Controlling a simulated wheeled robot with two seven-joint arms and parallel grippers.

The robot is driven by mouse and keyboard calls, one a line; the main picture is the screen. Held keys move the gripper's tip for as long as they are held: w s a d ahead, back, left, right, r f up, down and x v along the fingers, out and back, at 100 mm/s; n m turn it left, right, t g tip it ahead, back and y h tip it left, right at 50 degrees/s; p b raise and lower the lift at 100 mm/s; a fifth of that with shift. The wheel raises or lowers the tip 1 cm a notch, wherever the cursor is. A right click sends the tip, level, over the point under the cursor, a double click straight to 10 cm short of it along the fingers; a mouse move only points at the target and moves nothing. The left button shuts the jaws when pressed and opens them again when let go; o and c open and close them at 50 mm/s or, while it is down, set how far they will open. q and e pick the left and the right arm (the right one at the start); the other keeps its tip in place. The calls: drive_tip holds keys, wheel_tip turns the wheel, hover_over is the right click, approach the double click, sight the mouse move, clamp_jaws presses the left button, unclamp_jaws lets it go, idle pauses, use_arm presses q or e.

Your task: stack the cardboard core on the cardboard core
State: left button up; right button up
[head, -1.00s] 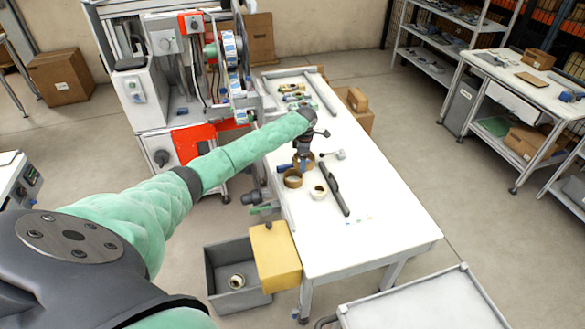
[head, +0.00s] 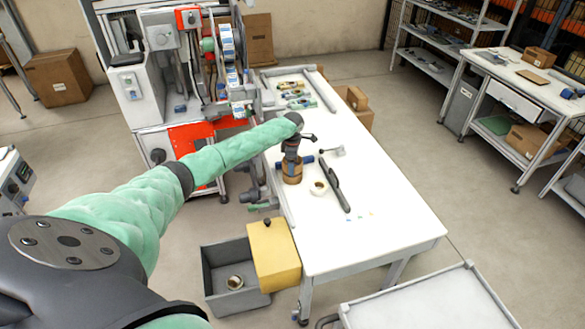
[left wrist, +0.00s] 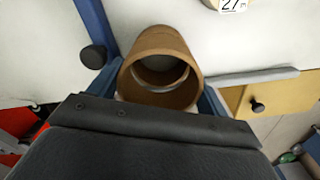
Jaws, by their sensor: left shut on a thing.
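My left gripper (head: 292,160) is shut on a brown cardboard core at the left side of the white table. In the left wrist view the held core (left wrist: 134,84) sits upright between the blue fingers, and I look down into its bore. A second cardboard core (head: 292,179) is directly below the held one, and the two look like one brown column in the head view. A lighter ring shows inside the bore. I cannot tell whether the two cores touch. My right gripper is not in view.
A white tape roll (head: 318,188) and a long black tool (head: 335,187) lie just right of the cores. The table's front right part (head: 385,235) is clear.

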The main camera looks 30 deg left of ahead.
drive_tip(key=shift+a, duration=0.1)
use_arm(q)
drive_tip(key=shift+f, duration=0.1)
drive_tip(key=shift+f, duration=0.3)
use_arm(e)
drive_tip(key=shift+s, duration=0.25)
use_arm(q)
drive_tip(key=shift+f, duration=0.15)
drive_tip(key=o, duration=1)
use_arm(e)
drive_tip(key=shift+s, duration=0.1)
